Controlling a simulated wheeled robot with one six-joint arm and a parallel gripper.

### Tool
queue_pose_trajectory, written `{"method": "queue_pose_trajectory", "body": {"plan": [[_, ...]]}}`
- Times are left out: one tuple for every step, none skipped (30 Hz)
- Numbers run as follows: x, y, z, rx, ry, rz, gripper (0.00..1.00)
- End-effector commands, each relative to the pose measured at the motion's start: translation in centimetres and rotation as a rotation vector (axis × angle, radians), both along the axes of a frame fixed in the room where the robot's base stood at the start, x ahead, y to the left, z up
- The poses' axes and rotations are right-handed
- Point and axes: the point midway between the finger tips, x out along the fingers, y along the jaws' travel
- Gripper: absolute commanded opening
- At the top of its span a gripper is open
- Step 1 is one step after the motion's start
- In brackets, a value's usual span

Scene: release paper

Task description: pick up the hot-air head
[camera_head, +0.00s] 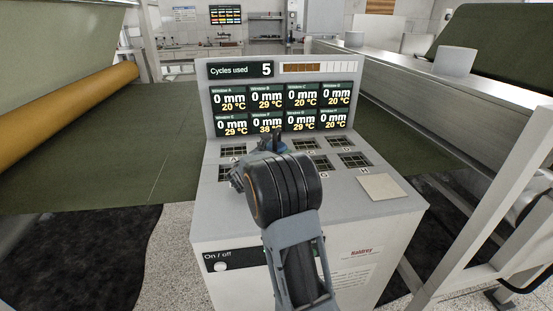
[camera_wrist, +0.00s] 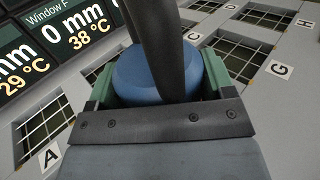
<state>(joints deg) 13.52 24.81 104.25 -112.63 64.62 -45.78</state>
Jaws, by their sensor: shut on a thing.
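The hot-air head is a round blue body (camera_wrist: 138,76) with a thick dark stem or hose (camera_wrist: 172,50) in front of it in the wrist view. My gripper (camera_wrist: 158,72) has its green jaws on either side of the blue body and is shut on it. In the head view a bit of the blue head (camera_head: 268,146) shows over the windowed panel, below the displays. My own arm hides most of it and my gripper there. I cannot tell whether the head touches the panel.
The grey console (camera_head: 390,205) has several gridded windows, such as one by label H (camera_head: 355,160). A display board (camera_head: 283,105) stands upright close behind; window F reads 38 °C. A beige square plate (camera_head: 383,187) lies at the panel's front right. A white frame (camera_head: 490,215) stands right.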

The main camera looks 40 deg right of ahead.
Motion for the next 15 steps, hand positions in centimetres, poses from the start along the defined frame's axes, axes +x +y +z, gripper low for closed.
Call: {"method": "queue_pose_trajectory", "body": {"plan": [[0.01, 0.01, 0.01, 0.0, 0.0, 0.0, 0.47], [0.01, 0.01, 0.01, 0.0, 0.0, 0.0, 0.44], [0.01, 0.01, 0.01, 0.0, 0.0, 0.0, 0.41], [0.01, 0.01, 0.01, 0.0, 0.0, 0.0, 0.38], [0.02, 0.02, 0.02, 0.0, 0.0, 0.0, 0.35], [0.01, 0.03, 0.02, 0.0, 0.0, 0.0, 0.31], [0.01, 0.03, 0.02, 0.0, 0.0, 0.0, 0.28], [0.01, 0.03, 0.02, 0.0, 0.0, 0.001, 0.25], [0.01, 0.03, 0.02, 0.0, 0.0, 0.001, 0.21], [0.02, 0.03, 0.02, 0.0, 0.0, 0.001, 0.19], [0.02, 0.03, 0.02, 0.0, 0.0, 0.001, 0.16], [0.02, 0.03, 0.02, 0.0, 0.0, 0.001, 0.12], [0.05, 0.02, 0.35, -0.004, -0.006, 0.0, 0.12], [0.05, 0.02, 0.35, -0.004, -0.006, 0.0, 0.06], [0.05, 0.02, 0.35, -0.004, -0.006, 0.0, 0.04]]}}
